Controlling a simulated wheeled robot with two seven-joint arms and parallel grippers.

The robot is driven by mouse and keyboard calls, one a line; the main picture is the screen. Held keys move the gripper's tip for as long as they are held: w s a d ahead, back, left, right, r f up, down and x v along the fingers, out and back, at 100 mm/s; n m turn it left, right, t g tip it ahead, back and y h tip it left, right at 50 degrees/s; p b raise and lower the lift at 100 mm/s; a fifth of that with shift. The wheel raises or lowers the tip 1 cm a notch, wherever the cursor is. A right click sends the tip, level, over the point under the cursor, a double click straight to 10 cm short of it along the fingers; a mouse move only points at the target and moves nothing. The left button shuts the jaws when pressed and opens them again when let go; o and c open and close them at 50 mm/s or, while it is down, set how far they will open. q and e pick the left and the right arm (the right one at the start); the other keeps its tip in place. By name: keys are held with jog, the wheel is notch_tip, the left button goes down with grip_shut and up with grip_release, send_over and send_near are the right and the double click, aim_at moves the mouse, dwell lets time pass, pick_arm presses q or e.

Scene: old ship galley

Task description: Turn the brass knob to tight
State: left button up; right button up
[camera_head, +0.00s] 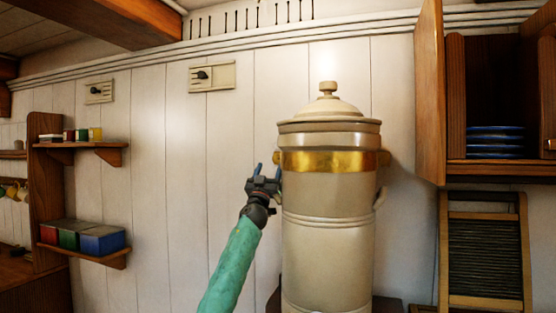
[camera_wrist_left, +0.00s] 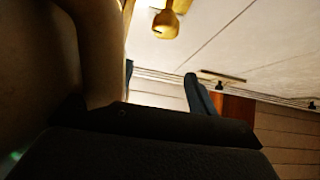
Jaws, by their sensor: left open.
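A tall cream urn (camera_head: 327,230) with a domed lid stands against the wall in the head view. Any mark for tight cannot be made out. My right gripper is out of view.
A wooden shelf (camera_head: 85,252) with coloured boxes and a smaller shelf above are at the left. An open cabinet door (camera_head: 430,95) and a cabinet with blue plates (camera_head: 495,140) are at the right. A washboard (camera_head: 485,255) stands below.

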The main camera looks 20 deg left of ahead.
aim_at(277, 161)
pick_arm(q)
jog(key=shift+w+d, duration=0.1)
jog(key=shift+w, duration=2.2)
jog(key=shift+w+d+f, duration=0.1)
jog(key=shift+w, duration=0.55)
jog(key=p+x, duration=0.1)
jog(key=x, duration=0.3)
jog(key=shift+w+r, duration=0.35)
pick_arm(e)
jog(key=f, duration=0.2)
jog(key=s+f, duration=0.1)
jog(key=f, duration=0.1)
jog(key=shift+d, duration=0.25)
pick_arm(q)
jog(key=shift+c, duration=0.2)
jog(key=c, duration=0.9)
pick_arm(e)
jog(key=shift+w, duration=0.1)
